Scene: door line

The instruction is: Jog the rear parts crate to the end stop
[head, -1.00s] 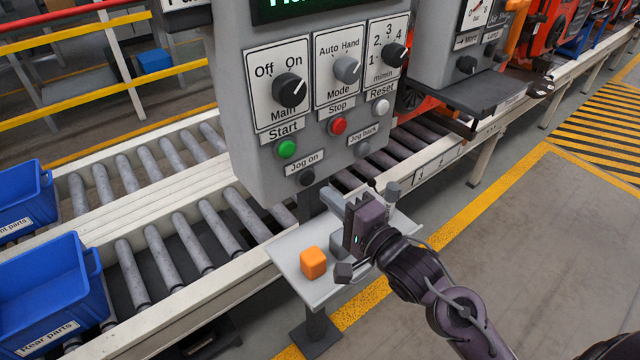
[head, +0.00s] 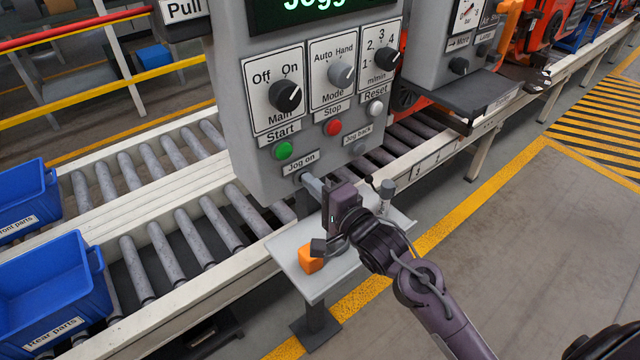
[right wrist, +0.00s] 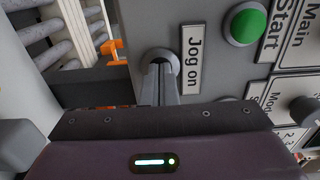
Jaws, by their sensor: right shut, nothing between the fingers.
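The blue rear parts crate (head: 52,312) stands on the near roller lane at the lower left of the head view, partly cut off by the picture edge. The end stop cannot be made out. My right gripper (head: 306,178) is shut and empty, its fingertips at the button under the "Jog on" label (head: 300,163). In the right wrist view the closed fingers (right wrist: 160,72) meet the round collar of that button, beside the "Jog on" label (right wrist: 192,58); they hide the button's face. The panel display (head: 315,8) shows "Jogg", the rest cut off. My left gripper is out of view.
A grey shelf (head: 335,282) under the panel holds an orange block (head: 310,260), close below my right gripper. The blue front parts crate (head: 25,200) is on the far lane. Bare rollers (head: 170,260) lie right of the rear crate.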

